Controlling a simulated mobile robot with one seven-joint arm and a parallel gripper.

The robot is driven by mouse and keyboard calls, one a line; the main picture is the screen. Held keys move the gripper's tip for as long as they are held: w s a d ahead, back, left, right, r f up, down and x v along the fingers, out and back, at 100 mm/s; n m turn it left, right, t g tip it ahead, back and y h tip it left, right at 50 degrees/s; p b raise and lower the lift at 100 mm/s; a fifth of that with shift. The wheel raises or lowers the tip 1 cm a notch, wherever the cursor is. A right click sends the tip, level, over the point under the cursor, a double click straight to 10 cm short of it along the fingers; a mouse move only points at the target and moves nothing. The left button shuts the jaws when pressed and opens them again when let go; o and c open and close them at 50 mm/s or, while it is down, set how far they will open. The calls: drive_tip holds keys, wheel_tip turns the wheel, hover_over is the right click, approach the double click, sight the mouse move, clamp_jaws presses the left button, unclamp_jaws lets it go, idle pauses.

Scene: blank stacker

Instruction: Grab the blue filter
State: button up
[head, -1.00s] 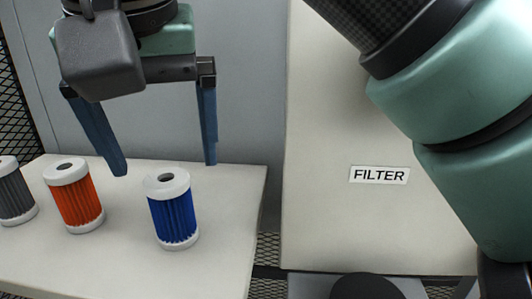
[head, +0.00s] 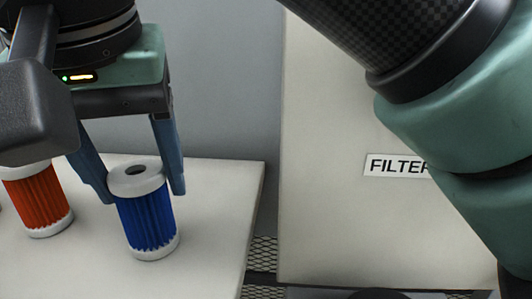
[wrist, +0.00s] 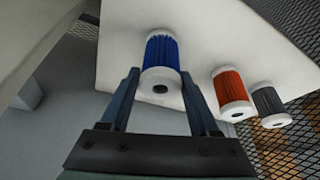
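The blue filter (head: 147,222) stands upright on the white shelf, a pleated blue cylinder with white end caps and a hole in the top. My gripper (head: 143,196) is lowered over it, with one blue finger on each side of its upper part. The fingers are spread. In the wrist view the blue filter (wrist: 161,60) lies between the fingertips of my gripper (wrist: 158,76), with a small gap visible at least on the left side. Whether either finger touches it is hard to tell.
An orange filter (head: 40,203) stands to the left on the white shelf (head: 215,225), and a grey one (wrist: 269,102) stands beyond it in the wrist view. A pale panel labelled FILTER (head: 330,220) is at the right. Bare shelf lies right of the blue filter.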

drive_tip(key=shift+w, duration=0.1)
drive_tip(key=shift+c, duration=1.2)
drive_tip(key=shift+s, duration=0.2)
clamp_jaws()
drive_tip(key=shift+w, duration=0.1)
drive_tip(key=shift+r, duration=0.1)
